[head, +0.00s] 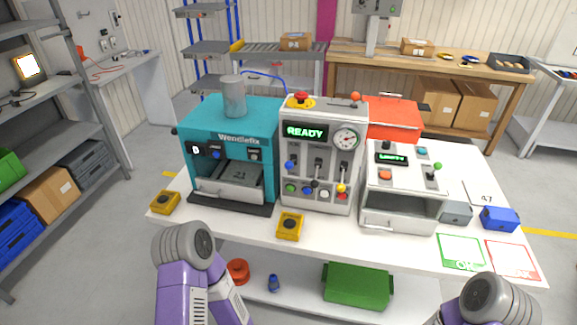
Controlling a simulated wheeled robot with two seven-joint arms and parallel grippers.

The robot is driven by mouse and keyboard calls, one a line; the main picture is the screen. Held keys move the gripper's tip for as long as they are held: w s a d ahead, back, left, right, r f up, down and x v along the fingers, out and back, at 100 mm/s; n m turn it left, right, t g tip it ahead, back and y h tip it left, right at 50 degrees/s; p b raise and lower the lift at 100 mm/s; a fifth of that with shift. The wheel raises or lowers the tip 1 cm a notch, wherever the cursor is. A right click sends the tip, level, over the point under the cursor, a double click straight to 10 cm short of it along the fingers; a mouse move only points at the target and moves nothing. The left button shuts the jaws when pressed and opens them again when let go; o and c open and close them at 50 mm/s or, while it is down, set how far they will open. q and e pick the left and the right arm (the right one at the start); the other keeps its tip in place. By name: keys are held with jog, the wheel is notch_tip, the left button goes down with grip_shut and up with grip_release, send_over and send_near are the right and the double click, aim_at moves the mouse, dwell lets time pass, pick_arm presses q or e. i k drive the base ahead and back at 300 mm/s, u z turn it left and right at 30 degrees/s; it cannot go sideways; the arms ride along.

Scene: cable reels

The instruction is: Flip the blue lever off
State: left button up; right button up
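The grey control panel (320,130) stands in the middle of the white table, with a lit READY screen and a dial. A lever with a blue knob (289,165) is at the left of its lever row. Its knob sits higher than the black knob (315,183) and the yellow knob (341,188) beside it. Another blue knob (216,154) is on the front of the teal machine to the left. Purple and grey parts of my two arms show at the bottom left and bottom right. Neither gripper is in view, and nothing of mine touches the levers.
The teal machine (187,140) and a grey box machine (372,205) flank the panel. A blue box (500,219) is at the right. The table's front strip is mostly clear.

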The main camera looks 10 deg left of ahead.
aim_at(288, 165)
jog(key=u, duration=0.4)
jog(key=k, duration=0.55)
jog(key=u, duration=1)
jog(key=i, duration=0.85)
jog(key=z, duration=0.95)
jog(key=i, duration=0.4)
jog(key=z, duration=0.45)
